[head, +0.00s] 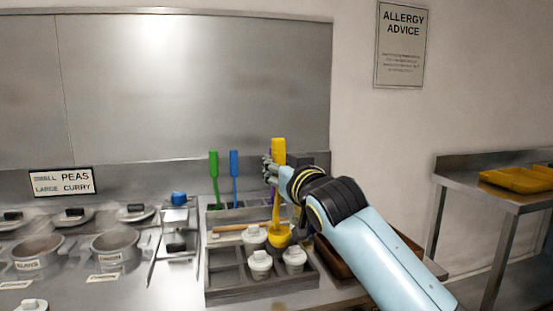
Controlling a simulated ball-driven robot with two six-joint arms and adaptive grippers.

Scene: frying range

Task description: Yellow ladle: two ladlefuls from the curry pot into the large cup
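The yellow ladle (279,237) is upright over the grey rack, its bowl low among the white cups and its handle top above my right gripper. My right gripper (270,170) is closed around the ladle's handle. Two pots stand at left: one pot (38,246) and another pot (114,243). Their front labels are too blurred to tell which holds curry. White cups stand in the rack: a back cup (254,236), a front cup (260,263) and a right cup (294,260). I cannot tell which is large. My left gripper is out of view.
A green ladle (213,166) and a blue ladle (234,165) stand at the rack's back; something purple shows behind the yellow one. The grey rack (232,296) has empty compartments at left. Several lids lie behind the pots. A sign (62,181) reads small peas, large curry.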

